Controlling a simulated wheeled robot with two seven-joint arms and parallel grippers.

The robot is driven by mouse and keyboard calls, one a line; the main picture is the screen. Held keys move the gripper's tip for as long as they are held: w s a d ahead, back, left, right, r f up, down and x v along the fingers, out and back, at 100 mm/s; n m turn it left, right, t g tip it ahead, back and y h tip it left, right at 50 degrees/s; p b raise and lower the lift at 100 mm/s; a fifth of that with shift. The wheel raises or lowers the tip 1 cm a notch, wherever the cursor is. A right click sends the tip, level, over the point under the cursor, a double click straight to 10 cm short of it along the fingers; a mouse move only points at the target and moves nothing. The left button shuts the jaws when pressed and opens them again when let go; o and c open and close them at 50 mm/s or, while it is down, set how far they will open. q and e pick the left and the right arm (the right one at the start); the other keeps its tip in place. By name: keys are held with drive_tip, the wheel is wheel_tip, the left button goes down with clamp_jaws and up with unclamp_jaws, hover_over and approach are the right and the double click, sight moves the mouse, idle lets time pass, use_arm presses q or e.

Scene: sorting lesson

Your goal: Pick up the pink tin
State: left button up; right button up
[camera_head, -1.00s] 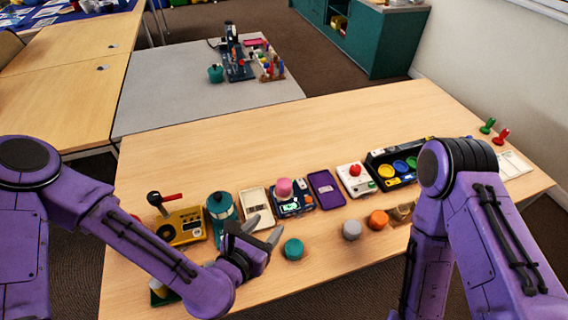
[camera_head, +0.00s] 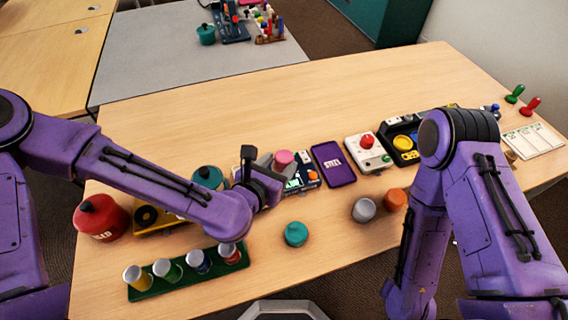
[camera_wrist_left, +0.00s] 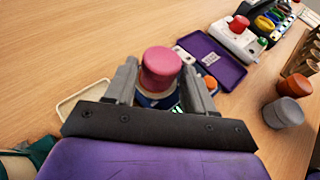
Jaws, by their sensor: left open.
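The pink tin (camera_head: 284,158) stands on or against a dark blue device with a small screen (camera_head: 303,180) in the middle of the table row. My left gripper (camera_head: 265,166) is open just to the left of the tin in the head view, partly covering the device. In the left wrist view the pink tin (camera_wrist_left: 160,66) shows upright between the two spread fingers, near their tips. I cannot tell whether the fingers touch it. My right arm reaches down at the right, and its gripper is out of view.
A purple case (camera_head: 333,164) lies right of the tin, then a white box with a red knob (camera_head: 367,150). Teal (camera_head: 296,234), grey (camera_head: 363,210) and orange (camera_head: 395,199) tins stand in front. A green rack of jars (camera_head: 142,292) and red canister (camera_head: 101,217) are at left.

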sight(280, 163)
use_arm(q)
drive_tip(key=x, duration=0.3)
drive_tip(key=shift+w+d+f, duration=0.1)
drive_tip(key=shift+w+f, duration=0.05)
drive_tip(key=shift+w, duration=0.05)
drive_tip(key=c, duration=0.8)
